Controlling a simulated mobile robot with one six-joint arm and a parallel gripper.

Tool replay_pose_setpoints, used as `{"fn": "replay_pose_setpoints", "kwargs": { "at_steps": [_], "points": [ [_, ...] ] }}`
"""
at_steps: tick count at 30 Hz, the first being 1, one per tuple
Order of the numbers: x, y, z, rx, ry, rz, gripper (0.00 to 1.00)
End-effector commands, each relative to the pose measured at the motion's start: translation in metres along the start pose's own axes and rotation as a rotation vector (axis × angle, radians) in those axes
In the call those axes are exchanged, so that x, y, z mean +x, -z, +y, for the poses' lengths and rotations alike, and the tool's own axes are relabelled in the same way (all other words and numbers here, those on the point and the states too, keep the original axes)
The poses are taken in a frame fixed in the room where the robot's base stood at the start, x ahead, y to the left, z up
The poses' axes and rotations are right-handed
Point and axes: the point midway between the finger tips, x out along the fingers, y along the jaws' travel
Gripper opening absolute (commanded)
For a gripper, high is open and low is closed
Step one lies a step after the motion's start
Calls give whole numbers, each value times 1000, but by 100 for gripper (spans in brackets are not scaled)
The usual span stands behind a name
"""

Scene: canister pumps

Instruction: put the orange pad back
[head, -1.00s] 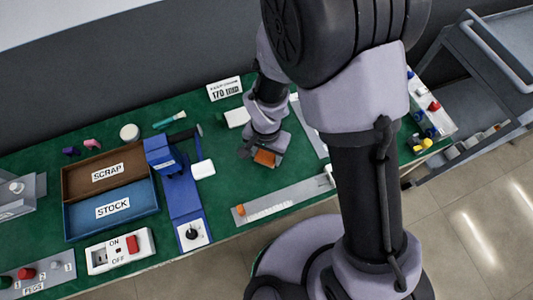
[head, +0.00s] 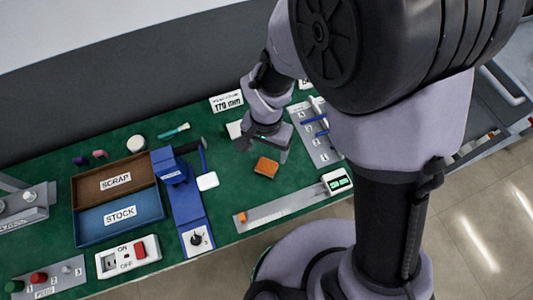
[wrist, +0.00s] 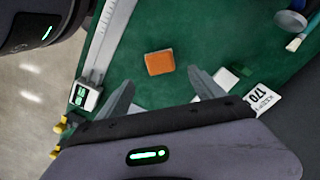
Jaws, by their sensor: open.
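The orange pad (head: 266,166) is a small orange block with a darker side. It lies on the green bench top, with bare green around it. In the wrist view the orange pad (wrist: 160,62) shows whole, ahead of the fingertips and between their lines. My gripper (head: 264,150) is just behind the pad in the head view, apart from it. In the wrist view my gripper (wrist: 160,82) has its fingers spread wide, with nothing between them.
A ruled slide (head: 285,208) with a readout box (head: 337,181) lies in front. A grey tool board (head: 316,132) is right of the gripper. A white block (head: 234,130) and the 170 sign (head: 227,101) stand behind. A blue press (head: 186,205) is left.

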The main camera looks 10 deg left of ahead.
Motion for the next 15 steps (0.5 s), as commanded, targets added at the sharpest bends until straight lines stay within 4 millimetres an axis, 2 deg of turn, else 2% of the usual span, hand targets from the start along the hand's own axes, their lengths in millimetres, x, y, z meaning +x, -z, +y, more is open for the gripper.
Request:
{"fn": "replay_pose_setpoints", "kwargs": {
  "at_steps": [1, 3, 8, 10, 11, 13, 15],
  "points": [
    [-10, 0, 0, 0, 1, 1, 77],
    [-16, 0, 0, -1, 0, 0, 77],
    [-20, 1, 0, 0, 2, 1, 77],
    [-35, 6, 6, 12, 22, 15, 77],
    [-48, 11, 12, 22, 39, 27, 77],
    [-91, 22, 34, 52, 94, 71, 77],
    [-140, 26, 67, 85, 158, 131, 77]
  ]
}}
